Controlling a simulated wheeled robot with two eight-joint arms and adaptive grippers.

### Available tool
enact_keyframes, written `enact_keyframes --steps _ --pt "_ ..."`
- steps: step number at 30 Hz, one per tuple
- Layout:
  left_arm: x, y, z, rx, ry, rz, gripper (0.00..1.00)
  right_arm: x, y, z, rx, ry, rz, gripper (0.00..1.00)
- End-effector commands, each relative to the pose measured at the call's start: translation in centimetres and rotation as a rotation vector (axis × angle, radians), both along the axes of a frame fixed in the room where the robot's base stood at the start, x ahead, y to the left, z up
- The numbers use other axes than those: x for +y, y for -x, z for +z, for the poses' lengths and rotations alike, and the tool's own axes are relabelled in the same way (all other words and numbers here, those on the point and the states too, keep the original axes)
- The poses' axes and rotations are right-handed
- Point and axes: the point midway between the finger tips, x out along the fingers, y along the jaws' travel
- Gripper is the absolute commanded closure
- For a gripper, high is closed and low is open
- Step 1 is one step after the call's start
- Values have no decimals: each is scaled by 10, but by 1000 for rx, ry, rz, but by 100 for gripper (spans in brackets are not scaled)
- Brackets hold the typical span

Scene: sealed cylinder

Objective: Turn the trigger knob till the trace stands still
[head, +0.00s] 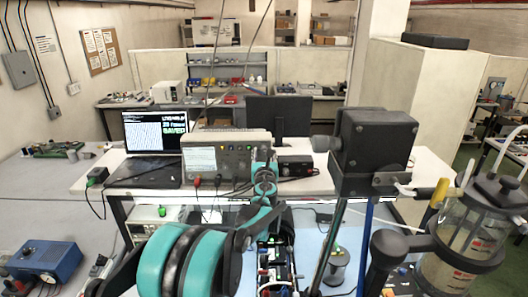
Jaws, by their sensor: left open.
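A grey bench instrument (232,160) with a pale lit screen (201,160) stands on the raised white shelf at centre. Its right front face, where controls sit, is partly covered by my teal left arm; I cannot pick out the trigger knob. The trace on the screen is too small to read. My left gripper (265,178) is at the far end of that arm, in front of the instrument's right end. It is open, with nothing seen in it. Whether it touches the instrument cannot be told. My right gripper is not in view.
A laptop (155,143) showing white traces and text stands left of the instrument. A small black box (294,167) sits to its right. A dark boxy device (375,150) on a post and a clear lidded cylinder (468,238) fill the right. A blue box (45,262) lies front left.

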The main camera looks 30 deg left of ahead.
Motion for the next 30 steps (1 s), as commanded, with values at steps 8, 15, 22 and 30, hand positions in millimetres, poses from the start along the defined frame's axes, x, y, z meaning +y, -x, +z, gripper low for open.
enact_keyframes --steps 8,15,22,30 --pt "5 -7 0 -1 1 0 58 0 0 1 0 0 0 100" --pt "4 -7 0 -1 1 0 95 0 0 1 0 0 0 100" --pt "4 -7 0 -2 3 0 100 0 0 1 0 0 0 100" --pt "4 -7 -1 -36 58 0 100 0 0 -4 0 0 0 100"
